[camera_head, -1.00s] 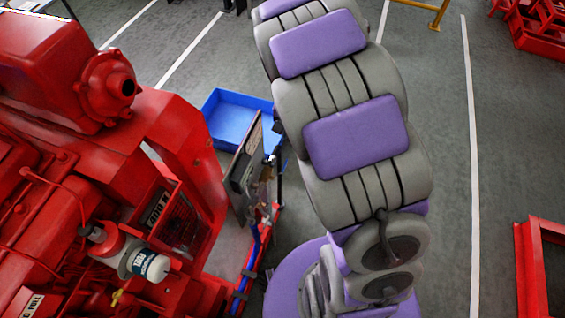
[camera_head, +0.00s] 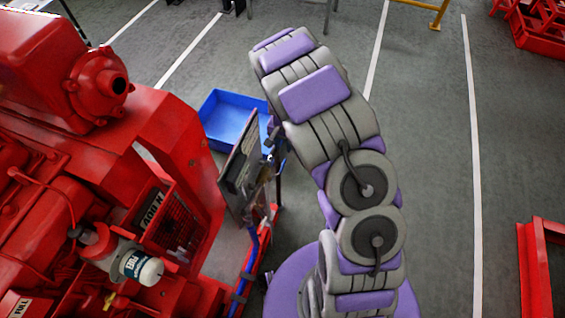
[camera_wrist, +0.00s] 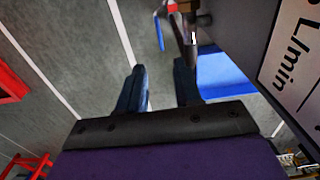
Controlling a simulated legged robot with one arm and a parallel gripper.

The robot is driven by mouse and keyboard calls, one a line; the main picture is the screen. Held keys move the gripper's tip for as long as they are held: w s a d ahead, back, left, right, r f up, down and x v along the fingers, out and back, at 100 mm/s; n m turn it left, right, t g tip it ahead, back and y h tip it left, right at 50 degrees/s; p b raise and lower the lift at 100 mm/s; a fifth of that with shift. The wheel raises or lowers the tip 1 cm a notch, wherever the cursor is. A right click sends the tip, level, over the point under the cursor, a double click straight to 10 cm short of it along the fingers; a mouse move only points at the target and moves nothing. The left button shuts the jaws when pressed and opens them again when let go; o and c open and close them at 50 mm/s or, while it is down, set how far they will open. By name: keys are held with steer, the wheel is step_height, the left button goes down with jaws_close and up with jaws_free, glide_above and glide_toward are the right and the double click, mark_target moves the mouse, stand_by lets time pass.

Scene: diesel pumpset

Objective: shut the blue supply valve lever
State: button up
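In the wrist view, a blue lever (camera_wrist: 158,32) hangs beside a metal pipe fitting (camera_wrist: 188,30) with a red part at its top. My gripper (camera_wrist: 160,67) is open, with its two dark fingers apart and nothing between them. The lever lies beyond the fingertips, roughly in line with the gap, and does not touch them. In the head view, my arm stands in front of the area right of the red pumpset (camera_head: 165,150). I cannot make out the lever or my fingers there.
A panel marked L/min (camera_wrist: 292,50) is close on the right in the wrist view. A blue tray (camera_head: 234,119) lies behind the dark panel (camera_head: 238,165) beside the pumpset. A blue hose (camera_head: 248,265) runs low there. Open grey floor (camera_head: 425,130) lies to the right.

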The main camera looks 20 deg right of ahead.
mark_target(283, 164)
step_height(283, 164, down, 12)
steer(key=shift+a+r+b, duration=0.1)
steer(key=shift+r+b, duration=0.05)
steer(key=shift+b, duration=1)
steer(key=shift+d, duration=0.2)
steer(key=shift+c, duration=0.3)
steer(key=shift+a, duration=0.25)
steer(key=c, duration=0.4)
steer(key=shift+d, duration=0.15)
jaws_close()
